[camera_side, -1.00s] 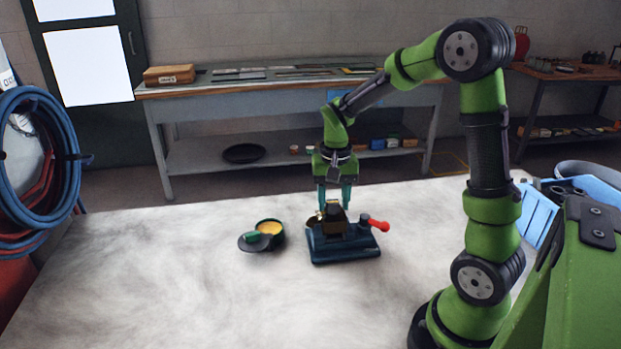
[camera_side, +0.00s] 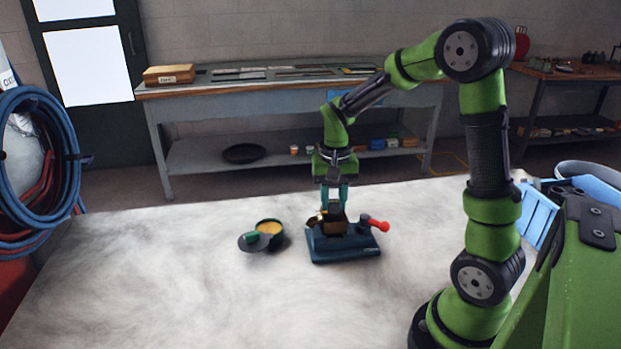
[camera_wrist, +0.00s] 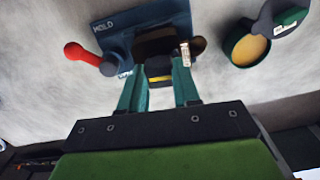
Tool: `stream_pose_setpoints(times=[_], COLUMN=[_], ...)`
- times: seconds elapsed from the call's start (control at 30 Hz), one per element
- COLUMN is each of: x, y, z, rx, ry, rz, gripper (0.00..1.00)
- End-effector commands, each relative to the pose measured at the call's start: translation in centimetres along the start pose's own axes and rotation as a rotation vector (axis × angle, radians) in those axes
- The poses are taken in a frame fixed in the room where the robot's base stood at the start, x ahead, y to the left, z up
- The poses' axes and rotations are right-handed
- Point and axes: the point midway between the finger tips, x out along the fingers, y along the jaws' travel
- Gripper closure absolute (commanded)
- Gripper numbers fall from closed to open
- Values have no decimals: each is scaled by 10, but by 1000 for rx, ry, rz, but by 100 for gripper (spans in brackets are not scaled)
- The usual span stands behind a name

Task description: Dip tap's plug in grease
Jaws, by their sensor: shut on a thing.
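My gripper (camera_side: 334,196) points down over the blue holding fixture (camera_side: 350,254), shut on the dark head of the tap's plug (camera_wrist: 158,69). The fixture also shows in the wrist view (camera_wrist: 113,42), with a red-knobbed handle (camera_side: 379,225). The brass tap body (camera_side: 334,228) sits on the fixture, directly under the fingers. The plug's lower part is hidden, and I cannot tell how deep it sits in the body. Left of the fixture in the side view is an open green tin of yellow grease (camera_side: 270,227); it also shows in the wrist view (camera_wrist: 248,49).
The tin's dark lid (camera_side: 259,243), with a green piece on it, lies against the tin's front. The pale tabletop (camera_side: 180,270) is clear around the fixture and tin. A blue box (camera_side: 538,212) stands at right, and coiled hoses (camera_side: 68,150) hang at left.

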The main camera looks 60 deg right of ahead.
Motion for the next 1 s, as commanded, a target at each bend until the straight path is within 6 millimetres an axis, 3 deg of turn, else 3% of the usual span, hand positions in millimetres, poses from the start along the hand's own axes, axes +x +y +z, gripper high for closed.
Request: stream_pose_setpoints(times=[0.77,1.0], x=[-21,-39], y=[0,0], z=[0,-1], rx=[-1,-1], ry=[2,4], rz=[-1,-2], gripper=[98,98])
